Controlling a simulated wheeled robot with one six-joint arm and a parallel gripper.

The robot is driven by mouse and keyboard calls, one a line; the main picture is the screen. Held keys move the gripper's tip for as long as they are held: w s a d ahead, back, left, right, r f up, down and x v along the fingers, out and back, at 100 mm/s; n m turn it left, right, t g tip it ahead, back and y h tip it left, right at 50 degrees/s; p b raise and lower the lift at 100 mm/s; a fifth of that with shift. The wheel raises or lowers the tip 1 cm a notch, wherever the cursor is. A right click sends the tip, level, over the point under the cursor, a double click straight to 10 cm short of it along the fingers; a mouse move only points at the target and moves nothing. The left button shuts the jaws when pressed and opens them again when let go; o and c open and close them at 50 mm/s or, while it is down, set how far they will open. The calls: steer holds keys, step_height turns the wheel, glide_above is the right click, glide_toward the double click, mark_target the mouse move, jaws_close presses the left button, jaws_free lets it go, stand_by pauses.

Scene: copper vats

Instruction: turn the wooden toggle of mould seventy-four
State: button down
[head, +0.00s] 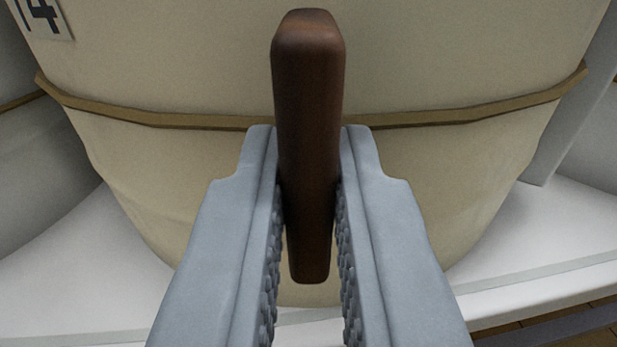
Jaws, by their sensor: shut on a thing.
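The wooden toggle (308,80) is a dark brown bar with rounded edges. It stands upright in the picture, in front of the mould. My gripper (308,150) is shut on the toggle, with one grey finger on each side of its middle and lower part. The toggle's top end rises above the fingertips and its lower end shows between the fingers. The mould (180,70) is a large cream rounded vessel with a brown band around it. A number plate (42,15) at the top left is cut off by the picture edge and shows a "4" with part of a figure before it.
A white ledge (90,275) runs beneath the mould. Other pale rounded surfaces stand close at the left (35,170) and right. A bit of wooden floor (540,325) shows at the bottom right.

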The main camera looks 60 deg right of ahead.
steer(key=c, duration=1.5)
jaws_free()
steer(key=shift+o, duration=0.2)
steer(key=v, duration=1.7)
steer(key=shift+a, duration=0.25)
steer(key=shift+s, duration=0.1)
